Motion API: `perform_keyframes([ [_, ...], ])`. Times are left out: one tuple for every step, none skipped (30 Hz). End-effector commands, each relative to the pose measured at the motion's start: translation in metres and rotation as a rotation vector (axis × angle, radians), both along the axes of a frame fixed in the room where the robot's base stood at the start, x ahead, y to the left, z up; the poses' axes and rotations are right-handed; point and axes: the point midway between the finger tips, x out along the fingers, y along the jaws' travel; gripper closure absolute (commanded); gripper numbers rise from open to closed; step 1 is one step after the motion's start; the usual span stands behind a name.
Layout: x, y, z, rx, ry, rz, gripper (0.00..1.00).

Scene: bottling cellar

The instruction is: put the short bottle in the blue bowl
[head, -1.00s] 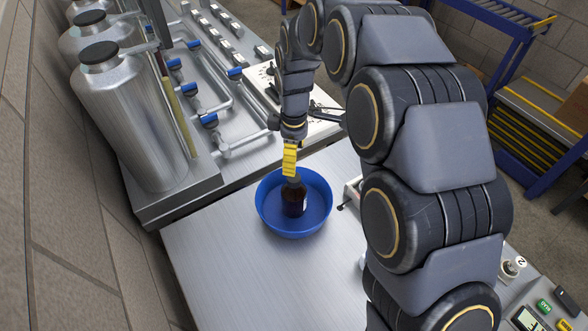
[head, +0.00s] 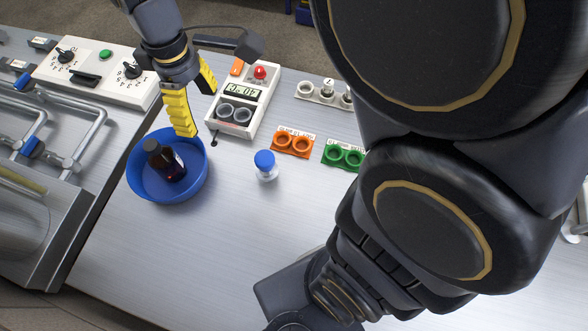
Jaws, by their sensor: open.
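The short bottle (head: 172,166) is dark brown with a black cap. It lies tilted inside the blue bowl (head: 140,184), its cap end toward the upper left. The bowl stands on the left part of the metal table. My gripper (head: 196,108) has yellow fingers spread apart. One finger comes down at the bowl's upper right rim, near the bottle but apart from it. The other finger is farther right, over the table beside the bowl. Nothing is between the fingers.
A small clear vial with a blue cap (head: 265,165) stands right of the bowl. A white instrument with a display (head: 243,95) is behind it. Orange (head: 292,142) and green (head: 343,154) holders stand farther right. Pipework (head: 40,130) is at left. Front table is mostly clear.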

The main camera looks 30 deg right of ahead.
Motion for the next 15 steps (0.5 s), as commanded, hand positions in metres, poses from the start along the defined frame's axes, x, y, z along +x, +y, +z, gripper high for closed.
perform_keyframes([
  [-0.022, -0.017, 0.007, -0.007, 0.004, -0.109, 0.43],
  [-0.035, -0.025, 0.010, -0.014, 0.010, -0.175, 0.43],
  [-0.053, -0.035, 0.012, -0.023, 0.018, -0.263, 0.43],
  [-0.066, -0.042, 0.013, -0.031, 0.026, -0.329, 0.43],
  [-0.079, -0.049, 0.015, -0.037, 0.028, -0.394, 0.43],
  [-0.096, -0.056, 0.015, -0.046, 0.037, -0.474, 0.43],
  [-0.106, -0.060, 0.016, -0.051, 0.037, -0.533, 0.43],
  [-0.117, -0.065, 0.016, -0.058, 0.036, -0.587, 0.43],
  [-0.130, -0.069, 0.015, -0.067, 0.039, -0.652, 0.43],
  [-0.138, -0.072, 0.014, -0.071, 0.042, -0.696, 0.43],
  [-0.145, -0.074, 0.013, -0.076, 0.044, -0.736, 0.43],
  [-0.153, -0.077, 0.012, -0.080, 0.047, -0.779, 0.43],
  [-0.159, -0.078, 0.011, -0.084, 0.050, -0.808, 0.43],
  [-0.163, -0.079, 0.010, -0.087, 0.055, -0.829, 0.43],
  [-0.167, -0.079, 0.009, -0.089, 0.057, -0.850, 0.43],
])
